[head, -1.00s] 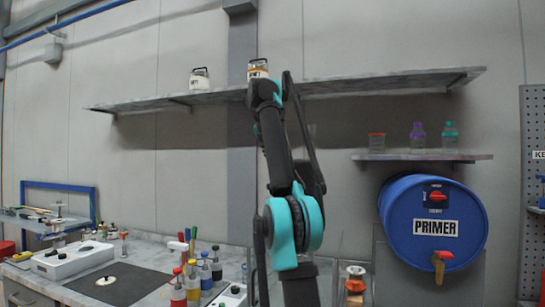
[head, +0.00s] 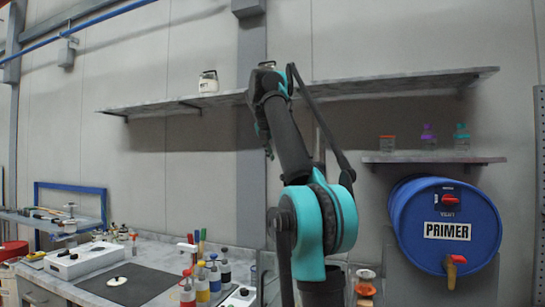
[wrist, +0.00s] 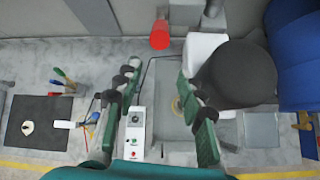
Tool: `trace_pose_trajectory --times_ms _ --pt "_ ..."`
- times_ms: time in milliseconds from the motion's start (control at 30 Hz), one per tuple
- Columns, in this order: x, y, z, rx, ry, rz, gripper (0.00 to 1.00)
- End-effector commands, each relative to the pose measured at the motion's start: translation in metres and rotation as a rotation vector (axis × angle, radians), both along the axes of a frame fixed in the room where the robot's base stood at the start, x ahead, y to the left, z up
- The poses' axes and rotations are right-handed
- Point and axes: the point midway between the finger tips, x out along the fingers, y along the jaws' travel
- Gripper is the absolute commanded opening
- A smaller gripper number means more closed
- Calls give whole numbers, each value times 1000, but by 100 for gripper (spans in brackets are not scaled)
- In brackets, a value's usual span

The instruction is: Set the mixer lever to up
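My gripper (wrist: 158,76) is open and empty in the wrist view, its two green-padded fingers spread apart above the bench. Between and below the fingers is a white control box (wrist: 137,135) with small red and green buttons and a dark dial. A large dark grey round body (wrist: 236,74) and a white block (wrist: 203,48) stand just right of the fingers; I cannot tell whether they belong to the mixer. I cannot pick out the mixer lever with certainty. In the head view my arm hides most of the area around the gripper.
A blue PRIMER drum (head: 445,225) stands at the right. Bottles with coloured tops (head: 201,275) and a dark mat (head: 128,285) are on the bench at left. A long shelf (head: 350,86) crosses the wall. A red cylinder (wrist: 160,36) is beyond the fingers.

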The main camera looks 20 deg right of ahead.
Motion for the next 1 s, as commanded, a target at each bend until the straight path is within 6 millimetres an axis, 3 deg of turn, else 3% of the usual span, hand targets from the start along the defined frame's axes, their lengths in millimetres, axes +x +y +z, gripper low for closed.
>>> trace_pose_trajectory --times_ms 300,767,1000 --pt "-37 26 0 -1 0 2 39" --pt "-46 31 0 -1 1 0 39" --pt "-39 32 -10 -77 -29 -24 10"
